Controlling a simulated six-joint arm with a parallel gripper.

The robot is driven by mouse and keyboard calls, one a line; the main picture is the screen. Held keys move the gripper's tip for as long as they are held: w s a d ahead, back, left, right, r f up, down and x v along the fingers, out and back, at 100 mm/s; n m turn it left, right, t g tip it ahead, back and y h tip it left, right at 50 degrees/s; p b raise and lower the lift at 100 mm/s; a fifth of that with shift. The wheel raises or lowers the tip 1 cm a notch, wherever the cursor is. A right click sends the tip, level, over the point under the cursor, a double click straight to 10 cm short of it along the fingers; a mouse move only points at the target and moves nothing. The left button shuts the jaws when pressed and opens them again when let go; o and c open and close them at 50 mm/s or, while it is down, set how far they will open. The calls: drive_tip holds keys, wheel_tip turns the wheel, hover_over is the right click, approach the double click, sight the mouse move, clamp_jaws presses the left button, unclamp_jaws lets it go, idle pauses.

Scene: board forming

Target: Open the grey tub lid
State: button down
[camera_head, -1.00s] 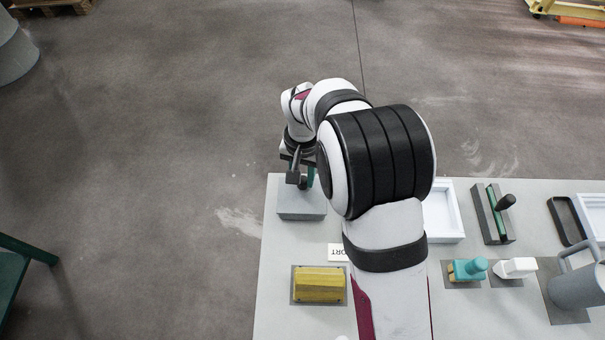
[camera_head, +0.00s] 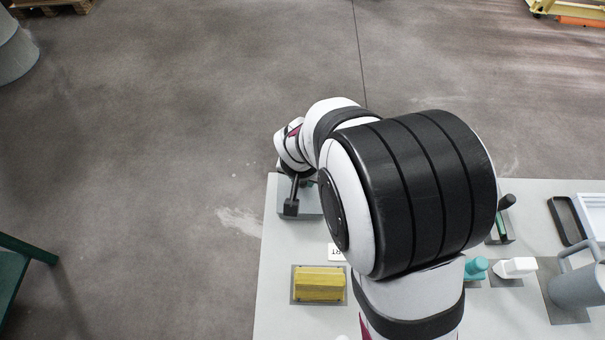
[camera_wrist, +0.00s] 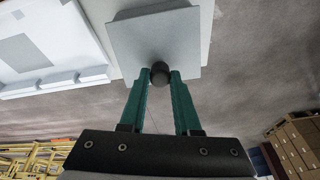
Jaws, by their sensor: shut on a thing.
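The grey tub (camera_head: 312,208) stands at the far left corner of the table, partly hidden by my wrist in the head view. In the wrist view its flat square grey lid (camera_wrist: 152,40) fills the top middle, with a dark round knob (camera_wrist: 160,68) near its edge. My gripper (camera_wrist: 160,76) is shut on this knob, with one green finger on each side. The fingertips are hidden behind my arm in the head view. I cannot tell whether the lid is seated on the tub or raised.
A yellow block (camera_head: 319,284) lies on a dark pad in front of the tub. A teal piece (camera_head: 476,268), a white piece (camera_head: 516,267) and a grey jug (camera_head: 578,287) stand to the right. My arm covers the table's middle. Open floor lies beyond the left edge.

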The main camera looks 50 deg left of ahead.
drive_tip(key=shift+d+r+t, duration=0.15)
drive_tip(key=shift+d+t, duration=0.15)
drive_tip(key=shift+s+r+y, duration=0.1)
drive_tip(key=shift+s+y, duration=0.1)
drive_tip(key=shift+y, duration=0.2)
drive_tip(key=c, duration=0.6)
unclamp_jaws()
drive_tip(key=v, duration=1.6)
drive_tip(key=shift+s, duration=0.2)
